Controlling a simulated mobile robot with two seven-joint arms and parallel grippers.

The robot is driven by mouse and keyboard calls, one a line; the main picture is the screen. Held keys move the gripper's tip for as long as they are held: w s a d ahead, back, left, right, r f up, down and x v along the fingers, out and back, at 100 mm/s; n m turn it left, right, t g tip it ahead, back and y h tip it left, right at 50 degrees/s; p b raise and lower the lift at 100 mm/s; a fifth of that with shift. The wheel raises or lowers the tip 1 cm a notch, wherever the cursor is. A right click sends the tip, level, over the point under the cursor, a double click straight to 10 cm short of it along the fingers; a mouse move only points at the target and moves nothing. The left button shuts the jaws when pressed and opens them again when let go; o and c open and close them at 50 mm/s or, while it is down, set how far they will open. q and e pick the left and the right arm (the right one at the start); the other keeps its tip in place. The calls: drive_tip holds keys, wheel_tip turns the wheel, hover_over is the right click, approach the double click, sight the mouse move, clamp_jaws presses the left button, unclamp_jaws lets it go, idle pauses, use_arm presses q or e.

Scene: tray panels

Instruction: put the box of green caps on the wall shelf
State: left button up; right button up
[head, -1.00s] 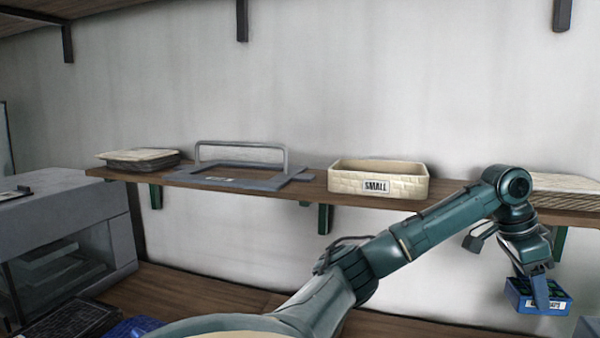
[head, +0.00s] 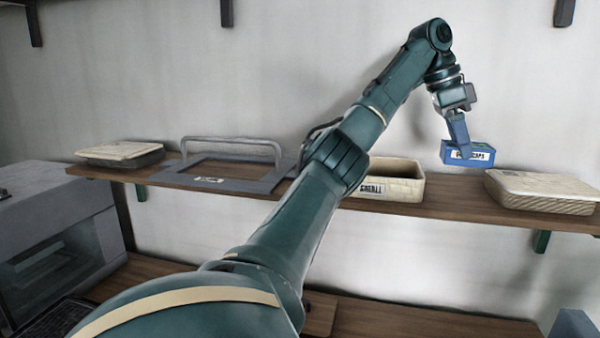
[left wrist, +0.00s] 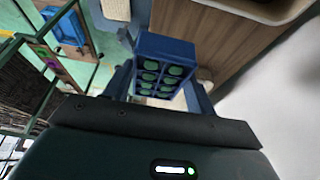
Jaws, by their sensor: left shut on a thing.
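The box of green caps (head: 468,154) is a small blue box with a white label. My left gripper (head: 458,138) is shut on it and holds it up, in the head view just above the wall shelf's level, between the cream bin and the lidded basket. In the left wrist view the box (left wrist: 163,68) sits between the two fingers (left wrist: 160,92), its green round caps showing in rows. The wall shelf (head: 450,208) is a brown wooden board on green brackets. Whether the box is over the board or in front of it is hard to tell. My right gripper is not in view.
On the shelf stand a lidded tray (head: 120,153) at left, a grey frame with a handle (head: 225,172), a cream bin (head: 405,188) partly behind my arm, and a lidded basket (head: 542,190) at right. Bare board shows between bin and basket. A grey machine (head: 55,235) stands lower left.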

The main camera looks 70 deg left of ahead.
use_arm(q)
drive_tip(key=shift+s+a+r, duration=0.25)
drive_tip(key=shift+s+a, duration=0.05)
drive_tip(key=shift+a, duration=0.15)
drive_tip(key=shift+s+a+r, duration=0.2)
drive_tip(key=shift+s+a, duration=0.05)
drive_tip(key=shift+a, duration=0.2)
wheel_tip(320, 180, down, 10)
drive_tip(key=shift+f, duration=0.1)
drive_tip(key=o, duration=1.1)
drive_tip(key=shift+c, duration=0.2)
drive_tip(key=v, duration=1.2)
